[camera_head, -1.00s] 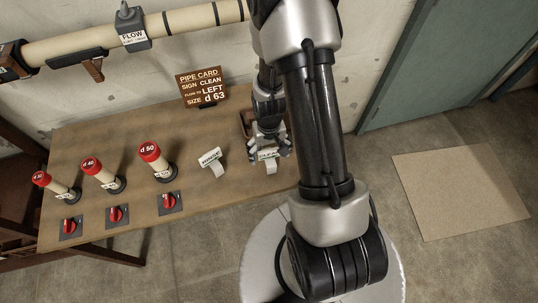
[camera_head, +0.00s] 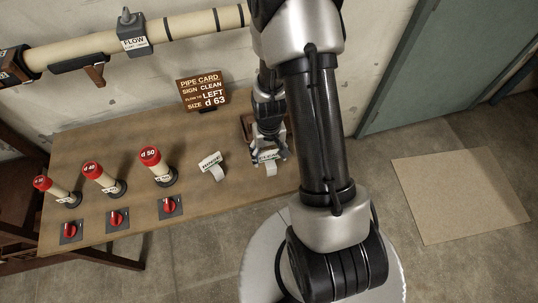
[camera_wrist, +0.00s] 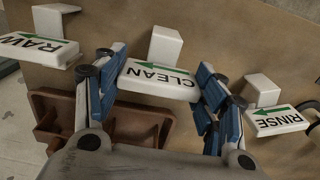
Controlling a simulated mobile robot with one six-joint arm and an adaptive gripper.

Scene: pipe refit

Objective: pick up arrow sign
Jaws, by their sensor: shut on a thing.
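The CLEAN arrow sign (camera_wrist: 160,78), a white block with a green arrow, sits between the blue-padded fingers of my gripper (camera_wrist: 159,82) in the wrist view. My gripper is shut on it, with a finger at each end. Its white stand (camera_wrist: 165,44) shows behind it. In the head view, my gripper (camera_head: 269,152) is low over the table's right part, partly hiding the sign; the white stand (camera_head: 271,170) shows below it. I cannot tell whether the sign is clear of its stand.
The RAW sign (camera_wrist: 38,48) and RINSE sign (camera_wrist: 277,121) flank it; RINSE (camera_head: 210,161) also shows in the head view. A brown tray (camera_wrist: 140,125) lies close by. The pipe card (camera_head: 203,91) stands behind. Red-capped posts (camera_head: 152,166) and red knobs (camera_head: 171,206) are at left.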

